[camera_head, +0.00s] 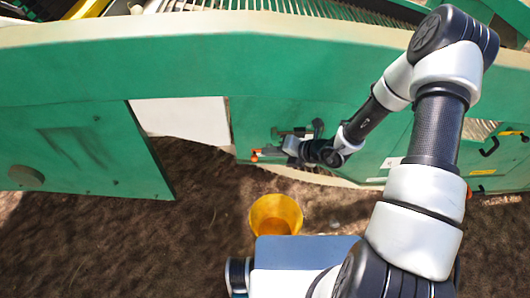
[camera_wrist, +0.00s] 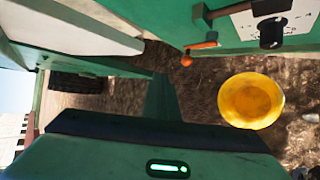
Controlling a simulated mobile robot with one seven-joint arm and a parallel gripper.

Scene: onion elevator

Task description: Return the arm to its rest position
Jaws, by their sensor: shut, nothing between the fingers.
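My arm reaches from the lower right of the head view over to the green machine (camera_head: 300,70), bent at a high elbow. My gripper (camera_head: 288,146) is in front of the machine's lower panel, close to a small lever with an orange-red end (camera_head: 256,154). In the wrist view, the dark gripper body with a green light fills the bottom, and my gripper (camera_wrist: 162,98) is shut and empty. The lever (camera_wrist: 188,58) is above it in that view, apart from the fingers. The rest position itself is not marked in either view.
A yellow bucket (camera_head: 276,215) stands on the brown soil below the gripper; it also shows in the wrist view (camera_wrist: 251,100). A black knob (camera_wrist: 271,32) is on the panel. A green side panel (camera_head: 85,150) is at left. Open soil lies at lower left.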

